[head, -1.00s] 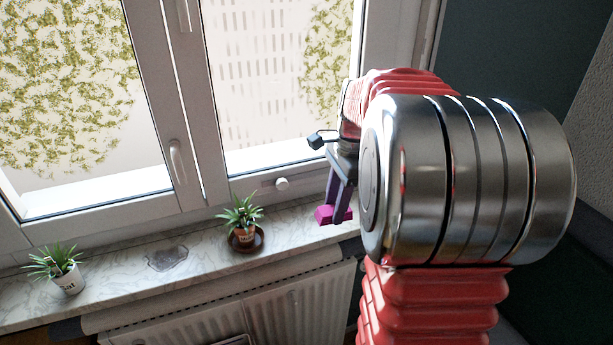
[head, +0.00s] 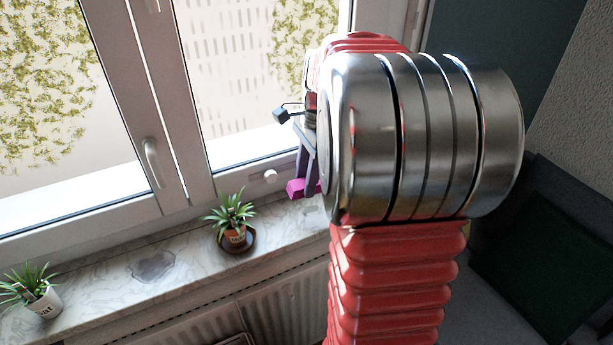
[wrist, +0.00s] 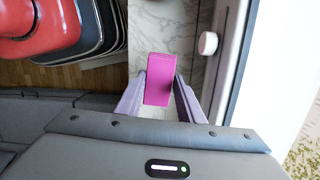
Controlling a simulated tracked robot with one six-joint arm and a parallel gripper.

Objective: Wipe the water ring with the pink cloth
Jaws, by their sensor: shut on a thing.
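The pink cloth (wrist: 159,80) is a folded magenta block between the two fingers of my gripper (wrist: 160,98) in the wrist view. My gripper is shut on it. In the head view the cloth (head: 296,188) shows at the tips of my gripper (head: 304,180), near the right part of the window sill, partly hidden by my arm. The water ring (head: 152,265) is a dark, irregular wet patch on the marble sill, left of the potted plant and well apart from the cloth. I cannot tell whether the cloth touches the sill.
A potted plant (head: 233,222) on a dark saucer stands on the sill (head: 195,250) between the water ring and my gripper. Another plant in a white pot (head: 42,301) stands at the left. The window frame (head: 110,215) rises behind, and a radiator (head: 270,298) is below.

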